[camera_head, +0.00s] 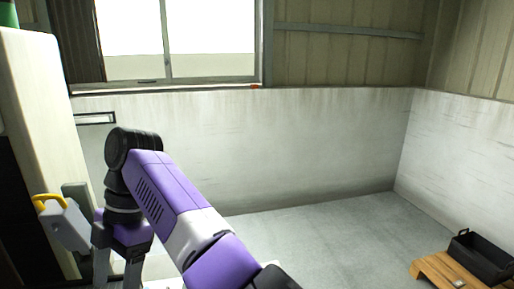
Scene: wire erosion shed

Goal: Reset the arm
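My purple, white and black arm reaches from the bottom middle up to the left, then bends down at a black joint. My gripper (117,272) hangs below that joint at the lower left, pointing down. Its two grey fingers stand apart, with nothing seen between them. The fingertips are close to the bottom edge of the picture.
A tall cream cabinet (42,120) stands at the left. A pale grey thing with a yellow handle (64,224) is just left of my gripper. A black bin (480,258) sits on a low wooden stand (433,269) at the lower right. The middle floor (320,235) is clear.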

